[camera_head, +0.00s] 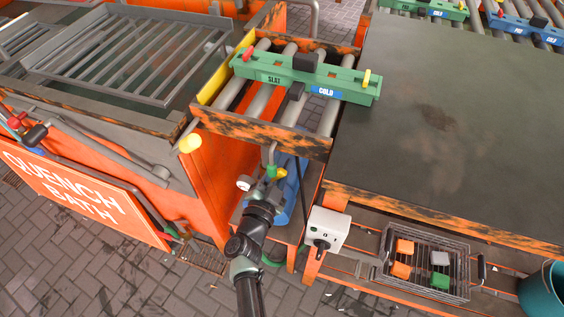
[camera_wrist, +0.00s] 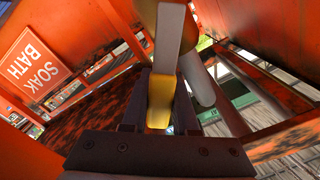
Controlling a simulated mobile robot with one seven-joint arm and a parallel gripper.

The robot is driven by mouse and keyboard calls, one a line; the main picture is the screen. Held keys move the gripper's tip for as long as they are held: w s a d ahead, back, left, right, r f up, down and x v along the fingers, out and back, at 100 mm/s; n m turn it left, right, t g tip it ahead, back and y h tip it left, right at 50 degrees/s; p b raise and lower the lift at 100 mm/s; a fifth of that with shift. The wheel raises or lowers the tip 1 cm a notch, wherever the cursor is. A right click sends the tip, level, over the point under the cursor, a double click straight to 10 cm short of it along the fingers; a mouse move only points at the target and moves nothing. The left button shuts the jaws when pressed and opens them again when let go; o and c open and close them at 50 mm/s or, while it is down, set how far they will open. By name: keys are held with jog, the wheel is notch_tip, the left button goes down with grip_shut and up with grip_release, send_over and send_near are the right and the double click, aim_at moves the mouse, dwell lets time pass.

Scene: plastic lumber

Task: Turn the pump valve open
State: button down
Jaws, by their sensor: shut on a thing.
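My gripper (camera_head: 268,189) reaches in beside the blue pump (camera_head: 289,182) below the roller conveyor. Its two dark fingers (camera_wrist: 160,108) are closed around a yellow valve handle (camera_wrist: 161,98) in the wrist view. A grey bar (camera_wrist: 169,38) extends from the yellow part, away from the fingers. In the head view a small green fitting (camera_head: 271,170) and a round white gauge (camera_head: 245,183) sit by the fingertips. My gripper partly hides the valve there, so its exact angle cannot be told.
The orange quench bath (camera_head: 85,195) stands at left. A white switch box (camera_head: 327,230) and a wire basket (camera_head: 462,288) with coloured blocks are at right. A green mould (camera_head: 305,75) rests on the rollers above. Orange frame walls close in around my gripper.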

jog(key=c, duration=0.7)
grip_release()
jog(key=shift+a+r, duration=0.15)
